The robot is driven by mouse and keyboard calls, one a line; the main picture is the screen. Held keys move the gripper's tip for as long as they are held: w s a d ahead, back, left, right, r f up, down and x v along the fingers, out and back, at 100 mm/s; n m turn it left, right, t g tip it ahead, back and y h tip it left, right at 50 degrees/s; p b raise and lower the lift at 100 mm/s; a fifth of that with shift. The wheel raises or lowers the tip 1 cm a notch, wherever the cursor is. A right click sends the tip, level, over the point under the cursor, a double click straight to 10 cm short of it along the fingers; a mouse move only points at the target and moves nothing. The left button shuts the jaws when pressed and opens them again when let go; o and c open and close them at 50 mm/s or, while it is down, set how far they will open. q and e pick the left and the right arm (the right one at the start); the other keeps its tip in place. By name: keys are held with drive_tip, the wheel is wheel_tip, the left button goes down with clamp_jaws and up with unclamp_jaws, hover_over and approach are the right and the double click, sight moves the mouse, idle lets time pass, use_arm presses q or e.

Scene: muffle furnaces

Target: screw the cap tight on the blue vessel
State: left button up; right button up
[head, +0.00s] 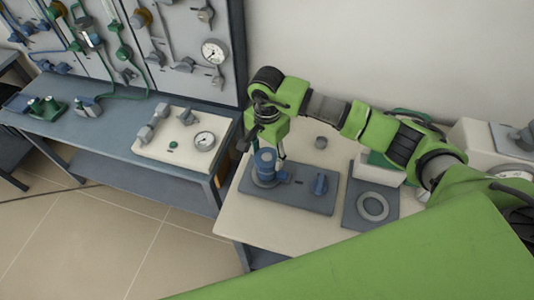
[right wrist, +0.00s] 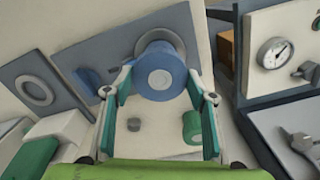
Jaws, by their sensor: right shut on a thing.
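The blue vessel (head: 265,168) stands upright near the left end of a dark grey plate on the cream table. My right gripper (head: 267,148) points down over it, with its fingers at the vessel's top. In the right wrist view the round blue top (right wrist: 160,80), with a paler disc at its centre, sits between the two fingertips of my right gripper (right wrist: 160,88). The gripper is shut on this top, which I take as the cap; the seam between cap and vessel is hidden. My left gripper is not in view.
A blue knob-like piece (head: 320,184) stands on the same dark plate (head: 305,203). Right of it is a grey plate with a ring (head: 373,206). A small grey cylinder (head: 320,142) stands behind. A blue-grey bench (head: 110,130) with gauges and fittings stands at left.

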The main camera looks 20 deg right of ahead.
drive_tip(key=shift+f+b, duration=0.95)
drive_tip(key=shift+b, duration=1.6)
drive_tip(key=shift+c, duration=0.2)
idle(4.5)
drive_tip(key=o, duration=1.4)
